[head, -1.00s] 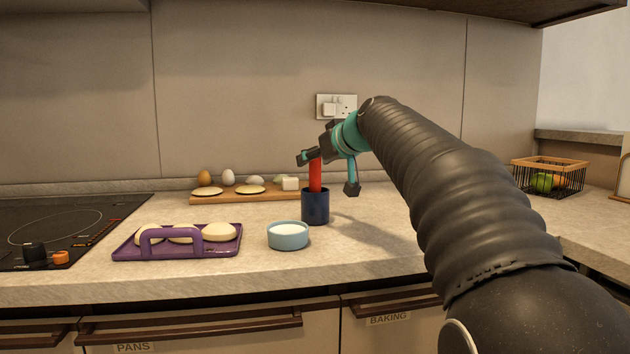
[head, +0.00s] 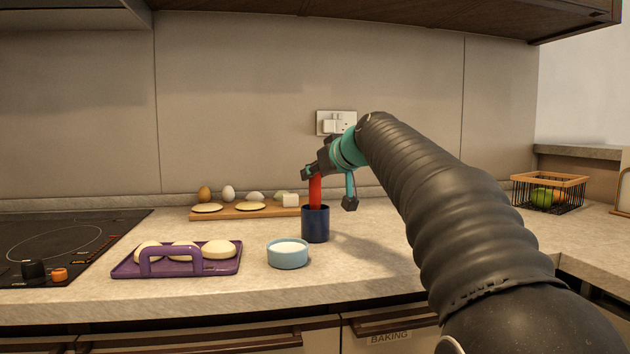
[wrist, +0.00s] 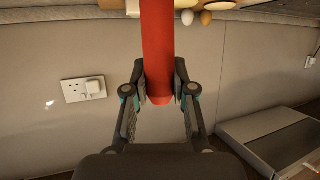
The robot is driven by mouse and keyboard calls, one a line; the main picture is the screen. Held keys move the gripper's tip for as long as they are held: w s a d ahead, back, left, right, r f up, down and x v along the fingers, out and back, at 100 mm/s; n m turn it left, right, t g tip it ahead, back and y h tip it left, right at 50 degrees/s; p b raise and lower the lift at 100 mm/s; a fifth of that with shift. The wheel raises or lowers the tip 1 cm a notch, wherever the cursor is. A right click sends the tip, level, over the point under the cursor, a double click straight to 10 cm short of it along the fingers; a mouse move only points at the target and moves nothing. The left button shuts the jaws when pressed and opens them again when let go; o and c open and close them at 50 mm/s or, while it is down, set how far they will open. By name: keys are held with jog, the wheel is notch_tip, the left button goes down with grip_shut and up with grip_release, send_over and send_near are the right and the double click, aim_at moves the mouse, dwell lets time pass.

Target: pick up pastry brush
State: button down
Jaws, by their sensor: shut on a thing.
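The red handle of the pastry brush (head: 315,190) stands upright in a dark blue cup (head: 315,224) on the counter. The brush's lower end is hidden inside the cup. My gripper (head: 312,174) is at the top of the handle. In the wrist view, the red handle (wrist: 158,50) runs between both fingers, and my gripper (wrist: 159,88) is shut on it near its end.
A light blue bowl of white contents (head: 288,254) stands in front of the cup. A purple tray (head: 190,268) with pale dough rounds is at left. Behind is a wooden board (head: 245,212) with eggs and flat rounds. A wire basket (head: 549,191) stands at right.

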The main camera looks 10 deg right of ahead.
jog(key=shift+r+p, duration=0.5)
jog(key=shift+r, duration=4.1)
